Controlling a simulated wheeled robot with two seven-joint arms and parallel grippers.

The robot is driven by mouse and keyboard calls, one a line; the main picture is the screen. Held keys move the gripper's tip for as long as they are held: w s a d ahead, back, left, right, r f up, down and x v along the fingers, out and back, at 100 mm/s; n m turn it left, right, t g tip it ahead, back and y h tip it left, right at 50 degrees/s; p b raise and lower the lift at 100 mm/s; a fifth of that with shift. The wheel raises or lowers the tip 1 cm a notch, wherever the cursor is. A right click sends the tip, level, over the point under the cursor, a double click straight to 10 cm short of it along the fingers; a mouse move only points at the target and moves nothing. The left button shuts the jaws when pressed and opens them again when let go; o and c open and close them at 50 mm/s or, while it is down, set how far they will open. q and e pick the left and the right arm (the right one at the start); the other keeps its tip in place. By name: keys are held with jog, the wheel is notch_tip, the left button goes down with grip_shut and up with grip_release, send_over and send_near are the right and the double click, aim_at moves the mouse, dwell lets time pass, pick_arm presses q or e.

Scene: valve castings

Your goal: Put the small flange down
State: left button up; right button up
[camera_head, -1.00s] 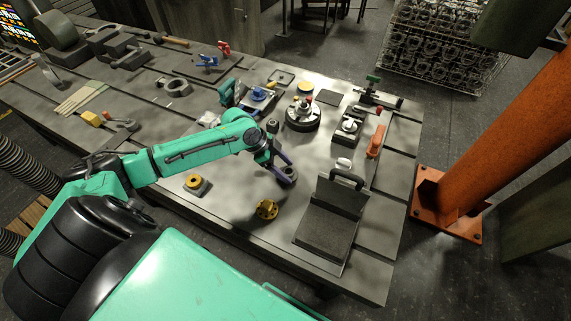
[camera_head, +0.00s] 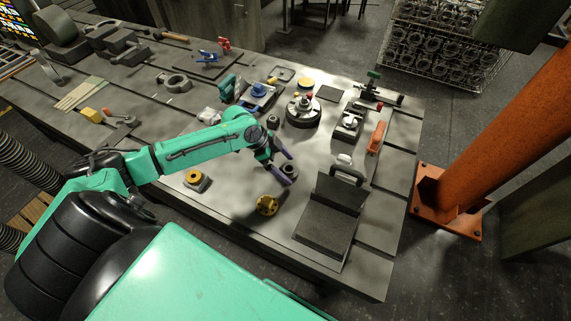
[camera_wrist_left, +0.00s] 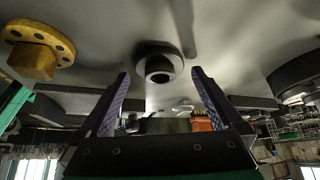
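The small flange (camera_head: 290,170), a dark grey ring with a raised hub, sits on the grey metal table (camera_head: 240,215). My right gripper is not in view.
A yellow flange (camera_head: 266,205) lies close in front of my left gripper. A yellow-topped block (camera_head: 195,180) is to the left. A dark plate with a handle (camera_head: 328,230) stands to the right. A round fixture (camera_head: 303,111) is behind. Bare table lies between them.

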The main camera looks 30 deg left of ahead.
pick_arm(q)
jog(key=shift+a+r, duration=0.1)
jog(key=shift+s+a+r, duration=0.1)
jog(key=shift+a+r, duration=0.1)
jog(key=shift+r, duration=0.05)
jog(key=p+v, duration=0.2)
jog(key=v, duration=1.1)
jog(key=shift+r+p, duration=0.35)
jog(key=shift+p, duration=0.05)
jog(key=shift+s+a, duration=0.1)
